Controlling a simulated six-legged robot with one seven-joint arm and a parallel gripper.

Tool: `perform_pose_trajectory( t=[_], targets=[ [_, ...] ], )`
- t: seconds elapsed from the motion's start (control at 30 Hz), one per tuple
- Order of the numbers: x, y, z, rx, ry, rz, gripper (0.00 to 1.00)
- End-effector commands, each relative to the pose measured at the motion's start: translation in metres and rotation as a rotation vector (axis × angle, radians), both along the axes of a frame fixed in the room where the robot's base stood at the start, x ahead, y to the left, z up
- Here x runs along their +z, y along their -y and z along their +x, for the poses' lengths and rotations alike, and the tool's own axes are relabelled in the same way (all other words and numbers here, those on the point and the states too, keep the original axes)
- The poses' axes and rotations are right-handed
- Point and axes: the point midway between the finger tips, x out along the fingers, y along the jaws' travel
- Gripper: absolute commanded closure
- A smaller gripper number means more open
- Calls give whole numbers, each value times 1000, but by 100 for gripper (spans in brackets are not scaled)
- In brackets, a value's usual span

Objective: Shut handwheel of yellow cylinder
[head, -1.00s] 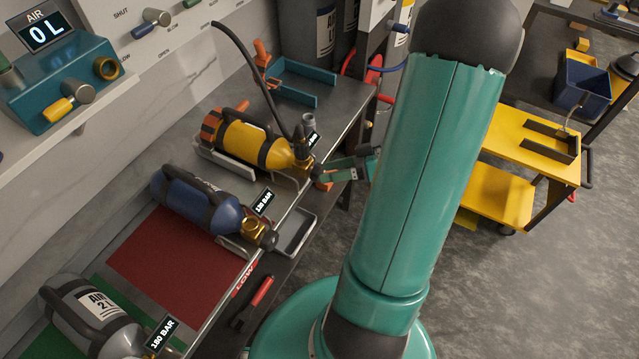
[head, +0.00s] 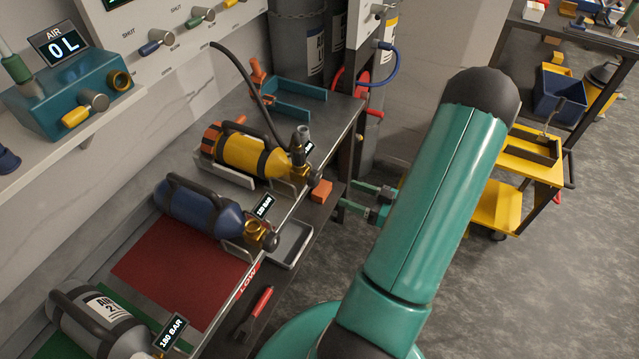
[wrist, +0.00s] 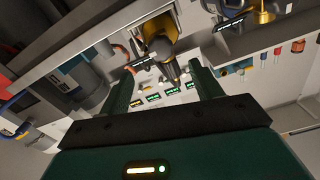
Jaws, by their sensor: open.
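The yellow cylinder (head: 245,153) lies on its side in a cradle on the bench, its valve end toward the bench edge. A brass valve (head: 302,170) and a grey knob-like part (head: 302,134) show at that end, with a black hose beside them. I cannot tell how far the handwheel is turned. My gripper (head: 349,194) is open and empty, off the bench edge to the right of the valve and apart from it. In the wrist view, the yellow cylinder (wrist: 152,27) shows end-on above and between my fingers (wrist: 162,90); its valve is partly dark there.
A blue cylinder (head: 190,208) and a grey cylinder (head: 97,322) lie nearer on the bench. An orange block (head: 321,190) sits at the edge beside the valve. A grey tray (head: 293,244) and a red-handled tool (head: 262,301) lie along the front.

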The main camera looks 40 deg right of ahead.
Motion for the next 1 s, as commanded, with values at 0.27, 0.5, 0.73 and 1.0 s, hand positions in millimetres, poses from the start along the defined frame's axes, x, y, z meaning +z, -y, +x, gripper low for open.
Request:
perform_pose_trajectory(
  t=[0.27,0.5,0.73,1.0],
  targets=[
    [0,-20,53,5,0,0,35],
    [0,-34,85,4,0,1,35],
    [0,-37,93,2,-1,1,35],
    [0,-37,92,2,-1,1,57]
  ],
)
